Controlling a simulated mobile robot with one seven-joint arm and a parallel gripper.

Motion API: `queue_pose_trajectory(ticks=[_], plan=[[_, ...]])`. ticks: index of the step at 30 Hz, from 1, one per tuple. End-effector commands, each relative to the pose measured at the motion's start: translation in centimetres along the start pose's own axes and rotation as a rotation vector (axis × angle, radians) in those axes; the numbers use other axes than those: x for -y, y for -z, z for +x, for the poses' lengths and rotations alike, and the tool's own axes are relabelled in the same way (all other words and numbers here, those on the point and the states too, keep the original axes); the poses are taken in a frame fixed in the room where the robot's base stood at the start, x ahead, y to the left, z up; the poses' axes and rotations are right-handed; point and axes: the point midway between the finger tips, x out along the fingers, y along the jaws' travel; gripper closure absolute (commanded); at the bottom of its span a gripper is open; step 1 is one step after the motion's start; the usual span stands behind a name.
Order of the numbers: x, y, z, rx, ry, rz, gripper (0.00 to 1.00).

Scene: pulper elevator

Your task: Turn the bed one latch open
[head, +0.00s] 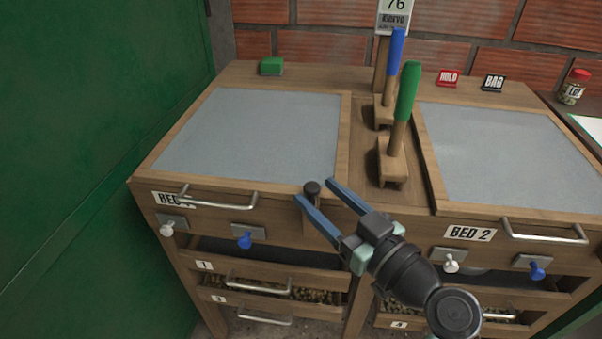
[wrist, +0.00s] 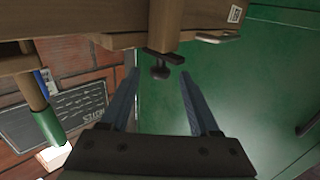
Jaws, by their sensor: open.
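The bed one latch looks to be the dark round knob (head: 312,187) on a wooden block at the front right corner of the left bed. In the wrist view the dark knob (wrist: 160,73) hangs from a short dark bar below a wooden post. My gripper (head: 315,191) is open, with its two blue fingers pointing at the knob. In the wrist view the knob lies between the fingertips, with a gap on each side; no contact shows. The bed 1 label (head: 172,199) is partly covered by a metal handle.
White (head: 167,230) and blue (head: 244,240) knobs sit below bed 1. Bed 2 (head: 510,150) stands to the right. Green-handled (head: 408,92) and blue-handled (head: 395,55) tools stand between the beds. A green wall panel (head: 90,130) closes the left side.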

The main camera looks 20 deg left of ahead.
Motion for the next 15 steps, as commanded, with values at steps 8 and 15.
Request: queue_pose_trajectory(ticks=[8, 15], plan=[[0.0, 0.1, 4.8, 0.000, 0.001, 0.000, 0.38], [0.0, 0.0, 6.1, 0.001, -0.001, 0.000, 0.38]])
